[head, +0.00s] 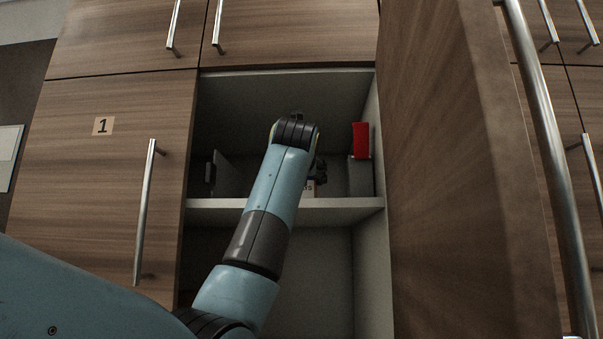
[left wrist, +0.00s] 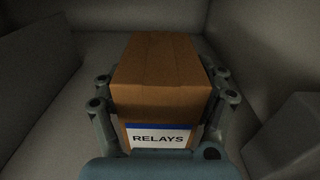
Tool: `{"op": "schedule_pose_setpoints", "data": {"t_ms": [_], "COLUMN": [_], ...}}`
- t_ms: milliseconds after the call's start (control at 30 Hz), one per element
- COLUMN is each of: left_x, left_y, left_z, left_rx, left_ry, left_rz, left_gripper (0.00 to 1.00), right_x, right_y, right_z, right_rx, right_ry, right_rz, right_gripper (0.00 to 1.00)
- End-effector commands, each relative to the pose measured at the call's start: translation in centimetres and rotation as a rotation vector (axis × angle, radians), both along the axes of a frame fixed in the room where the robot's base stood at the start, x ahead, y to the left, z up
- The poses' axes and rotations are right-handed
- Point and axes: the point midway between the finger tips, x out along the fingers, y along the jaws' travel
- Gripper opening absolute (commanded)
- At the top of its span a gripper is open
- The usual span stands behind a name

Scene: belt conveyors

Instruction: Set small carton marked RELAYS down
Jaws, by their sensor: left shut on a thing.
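The small carton marked RELAYS (left wrist: 160,72) is brown cardboard with a white and blue label facing the left wrist camera. My left gripper (left wrist: 163,95) is shut on it, with fingers on both sides. In the head view my left arm reaches into the open cabinet, and the left gripper (head: 318,170) is mostly hidden behind the wrist. Only a sliver of the carton (head: 309,188) shows there, just above the shelf (head: 340,204). I cannot tell whether its base touches the shelf. My right gripper is not in view.
A red item (head: 361,140) sits on a grey block (head: 360,178) at the shelf's right end. A grey panel with a dark piece (head: 210,172) stands at the left. The open door (head: 460,170) bounds the right side. The lower compartment (head: 310,270) looks empty where visible.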

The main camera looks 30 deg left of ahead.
Motion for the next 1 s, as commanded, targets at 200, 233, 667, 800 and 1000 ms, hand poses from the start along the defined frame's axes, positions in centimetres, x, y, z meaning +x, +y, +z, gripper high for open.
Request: {"op": "schedule_pose_setpoints", "data": {"t_ms": [200, 233, 667, 800, 1000], "left_x": [0.0, 0.0, 0.0, -0.6, -4.0], "left_y": [0.0, 0.0, 0.0, -0.5, -2.7], "left_z": [-0.4, -0.3, -0.2, 0.0, -0.2], "left_rx": [0.000, 0.000, 0.000, -0.001, -0.001], "left_ry": [0.000, 0.000, 0.000, -0.003, -0.006], "left_rz": [0.000, 0.000, 0.000, -0.002, -0.004], "left_gripper": [0.74, 0.78, 0.99, 0.99, 0.99], "right_x": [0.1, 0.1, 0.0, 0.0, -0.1], "right_y": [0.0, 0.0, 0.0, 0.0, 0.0], "right_z": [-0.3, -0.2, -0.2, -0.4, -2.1], "right_rx": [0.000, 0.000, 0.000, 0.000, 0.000], "right_ry": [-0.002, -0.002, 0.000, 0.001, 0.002], "right_rz": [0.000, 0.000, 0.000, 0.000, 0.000], "right_gripper": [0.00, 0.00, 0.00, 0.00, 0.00]}}
